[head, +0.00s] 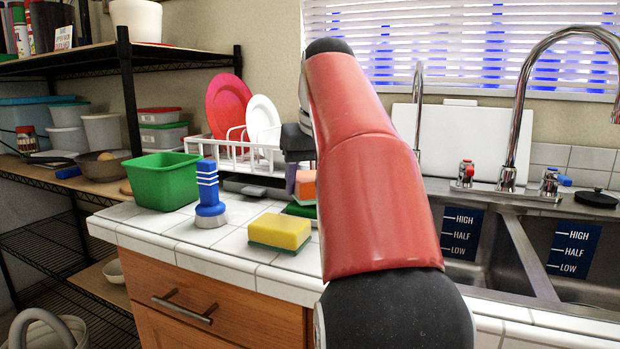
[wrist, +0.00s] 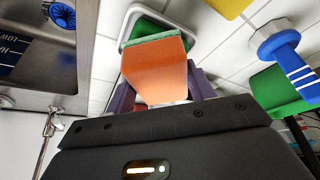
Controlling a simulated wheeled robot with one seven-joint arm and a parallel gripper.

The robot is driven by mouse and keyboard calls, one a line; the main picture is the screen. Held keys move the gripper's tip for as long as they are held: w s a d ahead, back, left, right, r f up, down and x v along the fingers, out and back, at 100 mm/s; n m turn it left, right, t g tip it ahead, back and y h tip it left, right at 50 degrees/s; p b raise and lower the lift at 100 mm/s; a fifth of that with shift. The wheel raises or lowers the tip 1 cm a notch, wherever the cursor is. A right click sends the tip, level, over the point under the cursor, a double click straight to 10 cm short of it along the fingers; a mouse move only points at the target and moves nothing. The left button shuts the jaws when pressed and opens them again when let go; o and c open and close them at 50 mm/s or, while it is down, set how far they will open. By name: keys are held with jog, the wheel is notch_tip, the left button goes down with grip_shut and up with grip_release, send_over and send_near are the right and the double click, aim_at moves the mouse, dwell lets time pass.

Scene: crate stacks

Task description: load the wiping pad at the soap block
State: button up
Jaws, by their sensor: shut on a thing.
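My gripper (wrist: 160,90) is shut on the wiping pad (wrist: 154,70), an orange block with a thin pale green layer at its far end. In the head view the pad (head: 306,185) shows just left of my red arm, partly hidden. A green soap block (wrist: 148,28) lies in a white-rimmed dish (wrist: 195,20) beyond the pad's green end. In the head view a strip of the green block (head: 299,211) shows under the pad. I cannot tell whether pad and block touch.
A yellow sponge (head: 280,231) and a blue brush (head: 209,196) stand left of the pad on the tiled counter. A green tub (head: 163,180) is further left. A dish rack (head: 235,152) with plates is behind. A double sink (head: 535,250) is at right.

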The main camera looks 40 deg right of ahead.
aim_at(306, 173)
jog(key=shift+r, duration=2.85)
